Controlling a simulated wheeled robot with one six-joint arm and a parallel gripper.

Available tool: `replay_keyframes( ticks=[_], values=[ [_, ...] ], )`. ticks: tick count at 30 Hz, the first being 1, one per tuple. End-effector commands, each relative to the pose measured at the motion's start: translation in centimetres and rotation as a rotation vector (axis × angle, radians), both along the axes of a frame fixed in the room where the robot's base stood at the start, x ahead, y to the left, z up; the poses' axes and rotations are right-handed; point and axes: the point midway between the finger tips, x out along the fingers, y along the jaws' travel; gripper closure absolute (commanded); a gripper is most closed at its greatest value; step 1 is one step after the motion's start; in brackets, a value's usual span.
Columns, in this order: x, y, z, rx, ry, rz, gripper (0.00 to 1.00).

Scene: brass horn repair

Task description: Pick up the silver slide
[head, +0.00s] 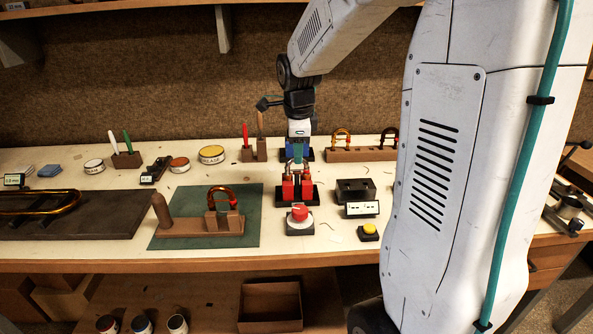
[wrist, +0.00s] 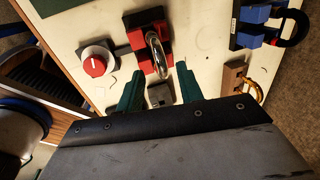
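The silver slide (wrist: 155,52) is a shiny U-shaped tube. In the wrist view it stands in a red holder (wrist: 137,38) on a black base. In the head view the red holder (head: 290,190) shows, but I cannot make out the slide clearly. My gripper (wrist: 159,66) has two teal fingers, which are apart. In the wrist view the slide's bend shows between the fingertips, with gaps on both sides. In the head view my gripper (head: 298,152) points down above the red holder. Nothing shows held in it.
A box with a red knob (head: 298,213) stands in front of the holder. A dark block (head: 355,190), a small display (head: 362,209) and a yellow button (head: 369,229) are to the right. A green mat (head: 172,210) with a coppery slide (head: 222,190) lies left. A blue holder (wrist: 256,14) is behind.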

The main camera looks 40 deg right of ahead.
Motion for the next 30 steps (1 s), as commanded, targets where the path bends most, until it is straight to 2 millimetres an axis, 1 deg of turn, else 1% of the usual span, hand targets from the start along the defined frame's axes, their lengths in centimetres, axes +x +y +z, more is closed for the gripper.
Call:
replay_keyframes(
  ticks=[1,3,7,10,16,17,18,20,21,30],
  values=[
    [0.1,-0.2,-0.9,0.001,0.004,0.0,0.63],
    [0.3,-0.5,-2.0,0.002,0.005,0.0,0.63],
    [0.6,-0.7,-3.6,0.001,0.004,0.001,0.63],
    [0.7,-0.7,-4.1,0.0,0.001,0.001,0.63],
    [0.7,-0.8,-4.1,0.0,0.001,0.001,0.63],
    [0.7,-0.8,-4.1,0.0,0.001,0.001,0.66],
    [0.7,-0.8,-4.1,0.0,0.001,0.001,0.77],
    [0.7,-0.8,-4.1,0.0,0.001,0.001,0.94],
    [0.7,-0.8,-4.1,0.0,0.001,0.001,1.0],
    [0.8,-0.7,-4.0,0.0,0.0,0.001,1.0]
  ],
)
